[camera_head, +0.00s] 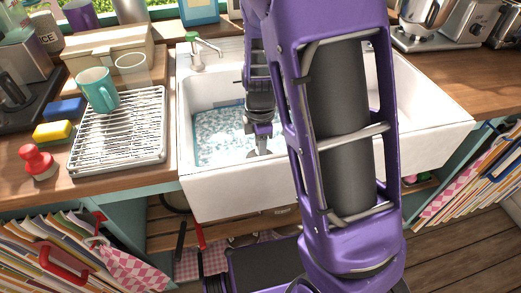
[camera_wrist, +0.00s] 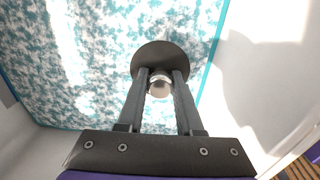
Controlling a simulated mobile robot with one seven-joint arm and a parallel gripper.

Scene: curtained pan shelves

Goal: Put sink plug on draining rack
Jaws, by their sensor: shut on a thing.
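The sink plug (camera_wrist: 160,56) is a dark round disc with a shiny metal knob. It shows at the top middle of the wrist view, between my fingertips. My gripper (camera_wrist: 160,78) is shut on the plug's knob. In the head view my gripper (camera_head: 259,131) points down inside the left part of the white sink (camera_head: 232,193), with the plug partly visible at its tips. I cannot tell whether the plug touches the sink bottom. The metal draining rack (camera_head: 125,140) lies on the wooden counter left of the sink. A teal mug (camera_head: 97,91) stands at its back left.
A speckled white and teal surface (camera_head: 215,137) covers the basin floor. The sink's left wall and tap (camera_head: 200,52) are close to my gripper. The rack's front is bare.

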